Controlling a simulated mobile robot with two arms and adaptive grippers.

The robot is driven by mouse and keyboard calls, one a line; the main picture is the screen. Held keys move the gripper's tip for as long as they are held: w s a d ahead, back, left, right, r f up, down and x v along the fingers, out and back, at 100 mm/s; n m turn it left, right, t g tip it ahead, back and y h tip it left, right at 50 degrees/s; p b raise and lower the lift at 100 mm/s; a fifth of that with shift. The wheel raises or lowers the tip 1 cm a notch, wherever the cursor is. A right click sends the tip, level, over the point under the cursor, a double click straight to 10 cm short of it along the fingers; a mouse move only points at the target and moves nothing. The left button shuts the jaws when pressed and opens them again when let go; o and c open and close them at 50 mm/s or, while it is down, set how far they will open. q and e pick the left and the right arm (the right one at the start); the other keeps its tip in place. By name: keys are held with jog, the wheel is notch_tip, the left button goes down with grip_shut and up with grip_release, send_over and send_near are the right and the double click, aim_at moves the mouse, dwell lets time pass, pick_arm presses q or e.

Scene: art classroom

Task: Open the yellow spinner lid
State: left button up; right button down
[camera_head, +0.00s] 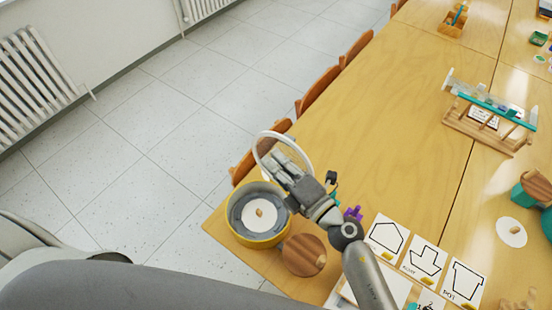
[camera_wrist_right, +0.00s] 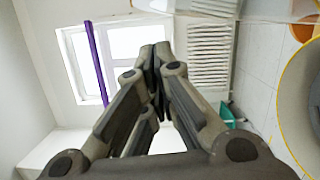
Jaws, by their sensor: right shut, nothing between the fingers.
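The yellow spinner (camera_head: 247,237) is a round tub at the near left corner of the table, with a grey inner ring. A white disc (camera_head: 257,222) with a small wooden piece lies inside it. A pale, see-through round lid (camera_head: 261,138) stands raised at the tub's far side, tilted up. My right gripper (camera_head: 276,160) is shut and empty, in front of the raised lid and above the tub's far rim; I cannot tell if it touches the lid. In the right wrist view its fingertips (camera_wrist_right: 155,56) are together, and the tub's yellow-edged rim (camera_wrist_right: 284,105) shows at right. My left gripper is not in view.
A round wooden piece (camera_head: 304,255) stands right of the tub. Outline cards (camera_head: 423,258) and a purple piece (camera_head: 353,213) lie near my right arm. Chairs (camera_head: 318,90) line the table's left edge. A wooden rack (camera_head: 485,128) stands farther right. The middle tabletop is clear.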

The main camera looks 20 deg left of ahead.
jog(key=v, duration=1.2)
